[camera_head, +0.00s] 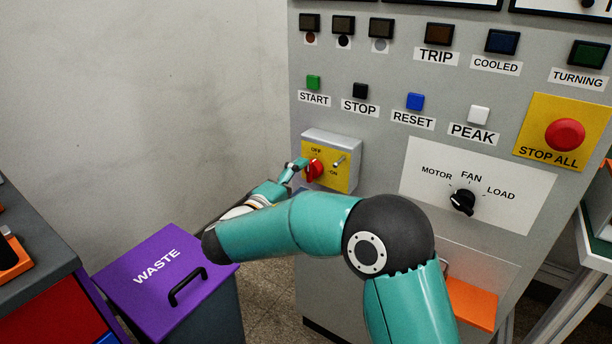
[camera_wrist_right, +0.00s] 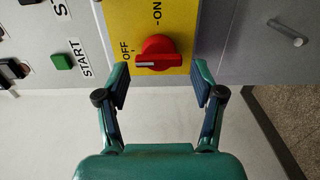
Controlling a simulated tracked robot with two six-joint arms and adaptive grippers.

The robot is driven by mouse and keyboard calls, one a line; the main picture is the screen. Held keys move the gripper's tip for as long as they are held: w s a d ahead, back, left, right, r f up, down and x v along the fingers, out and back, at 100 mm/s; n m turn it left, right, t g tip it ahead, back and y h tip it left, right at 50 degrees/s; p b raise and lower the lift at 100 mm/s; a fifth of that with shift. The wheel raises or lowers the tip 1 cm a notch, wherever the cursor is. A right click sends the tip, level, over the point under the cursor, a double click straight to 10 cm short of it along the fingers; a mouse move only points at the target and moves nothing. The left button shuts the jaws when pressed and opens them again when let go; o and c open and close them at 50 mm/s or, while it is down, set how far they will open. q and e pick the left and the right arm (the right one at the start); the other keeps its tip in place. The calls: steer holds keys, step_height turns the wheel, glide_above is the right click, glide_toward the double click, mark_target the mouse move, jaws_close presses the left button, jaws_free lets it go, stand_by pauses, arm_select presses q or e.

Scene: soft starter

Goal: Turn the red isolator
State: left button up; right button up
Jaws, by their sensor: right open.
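The red isolator (camera_head: 314,170) is a rotary knob on a yellow plate (camera_head: 338,180) marked OFF and ON, on a grey box on the panel. In the right wrist view the red isolator (camera_wrist_right: 159,53) lies ahead of the fingers, with its white mark toward OFF. My right gripper (camera_head: 298,166) is at the left side of the knob in the head view. In the wrist view my right gripper (camera_wrist_right: 163,85) is open, its two fingers apart on either side of the space just short of the knob, with nothing held. My left gripper does not show.
START (camera_head: 313,82) and STOP buttons are above, and the black FAN selector (camera_head: 463,201) is to the right. A purple WASTE bin (camera_head: 170,262) stands below left. The wall side is clear.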

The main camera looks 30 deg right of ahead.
steer(key=v, duration=0.9)
steer(key=shift+s, duration=0.1)
